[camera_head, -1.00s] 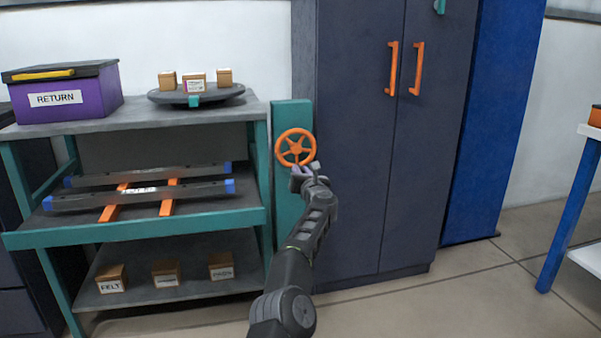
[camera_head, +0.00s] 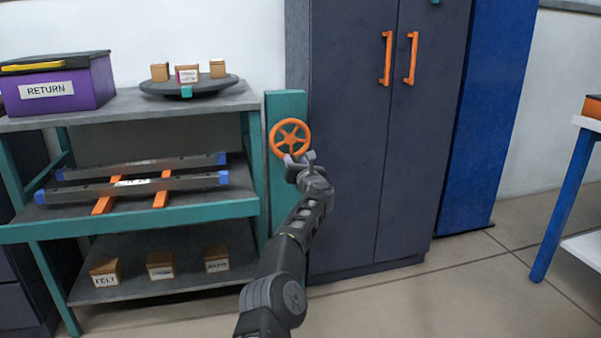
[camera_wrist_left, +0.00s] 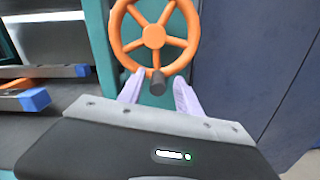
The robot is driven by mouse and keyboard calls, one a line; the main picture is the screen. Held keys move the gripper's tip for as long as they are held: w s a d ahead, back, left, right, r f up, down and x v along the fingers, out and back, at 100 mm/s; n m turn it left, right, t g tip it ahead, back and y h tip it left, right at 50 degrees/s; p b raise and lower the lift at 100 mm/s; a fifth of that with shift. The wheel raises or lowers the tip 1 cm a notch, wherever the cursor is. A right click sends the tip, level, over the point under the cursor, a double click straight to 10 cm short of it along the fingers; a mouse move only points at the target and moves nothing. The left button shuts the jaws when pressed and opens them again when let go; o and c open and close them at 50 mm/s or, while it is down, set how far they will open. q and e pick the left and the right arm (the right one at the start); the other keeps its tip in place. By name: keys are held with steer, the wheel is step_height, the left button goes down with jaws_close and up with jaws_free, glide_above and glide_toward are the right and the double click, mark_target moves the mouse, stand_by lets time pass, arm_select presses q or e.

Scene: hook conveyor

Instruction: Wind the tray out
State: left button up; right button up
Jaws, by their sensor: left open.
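An orange spoked handwheel (camera_head: 290,122) is mounted on a teal post (camera_head: 272,186) at the right end of the shelf unit. In the left wrist view the wheel (camera_wrist_left: 127,38) has a dark crank knob (camera_wrist_left: 158,82) at its lower rim. My left gripper (camera_head: 298,158) is at the wheel's lower edge. Its two pale fingers (camera_wrist_left: 157,92) are open, one on each side of the knob; I cannot tell whether they touch it. The tray (camera_head: 135,187), a dark bar frame with blue ends on orange rails, lies on the middle shelf. My right gripper is not in view.
A purple RETURN box (camera_head: 62,93) and a round turntable (camera_head: 200,88) with small boxes stand on the top shelf. Several small boxes (camera_head: 160,265) sit on the bottom shelf. A dark cabinet (camera_head: 350,190) with orange handles stands close right of the post.

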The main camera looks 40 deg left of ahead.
arm_select(q)
steer(key=b+v, duration=0.2)
steer(key=v, duration=0.5)
steer(key=shift+s+b, duration=0.2)
steer(key=shift+b, duration=0.2)
